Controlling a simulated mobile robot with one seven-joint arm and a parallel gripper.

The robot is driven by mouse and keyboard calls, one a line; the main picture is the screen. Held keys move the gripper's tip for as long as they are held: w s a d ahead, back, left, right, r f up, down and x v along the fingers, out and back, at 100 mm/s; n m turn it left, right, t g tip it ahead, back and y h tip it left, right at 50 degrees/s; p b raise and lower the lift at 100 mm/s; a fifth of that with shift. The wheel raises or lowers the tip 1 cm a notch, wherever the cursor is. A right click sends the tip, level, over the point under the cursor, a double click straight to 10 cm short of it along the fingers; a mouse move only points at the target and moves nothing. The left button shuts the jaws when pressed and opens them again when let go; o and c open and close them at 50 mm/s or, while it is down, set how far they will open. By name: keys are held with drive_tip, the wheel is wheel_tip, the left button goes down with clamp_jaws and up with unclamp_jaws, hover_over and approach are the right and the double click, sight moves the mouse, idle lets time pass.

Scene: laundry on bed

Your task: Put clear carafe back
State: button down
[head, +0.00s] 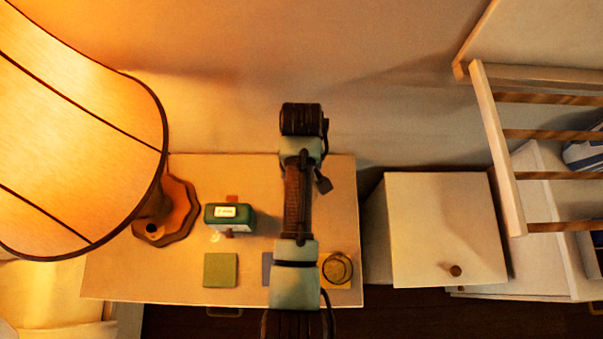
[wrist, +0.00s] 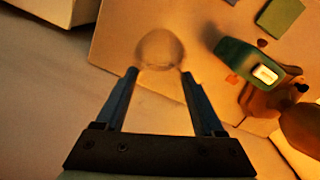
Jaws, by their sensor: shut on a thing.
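The clear carafe (wrist: 160,47) shows in the wrist view as a see-through rounded shape between the fingertips of my gripper (wrist: 159,74). The gripper is shut on it, with the fingers on either side. The carafe appears over the bedside table near its wall-side edge; I cannot tell its height above the top. In the head view my arm hides the carafe and the fingers. The bedside table (head: 180,275) has a green square (head: 220,270), a bluish square (head: 267,268) partly behind my arm, and a yellow square (head: 343,284) bearing a round amber glass-like thing (head: 337,267).
A green box with a white label (head: 229,215) stands left of my arm. A lamp with a wooden base (head: 178,215) and large shade (head: 80,130) is at the left. A white cabinet (head: 440,225) stands right of the table, beyond a narrow gap. A wooden rail (head: 498,150) is farther right.

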drive_tip(key=shift+f, duration=1.55)
unclamp_jaws()
drive_tip(key=shift+f, duration=0.1)
wheel_tip(320, 180, up, 12)
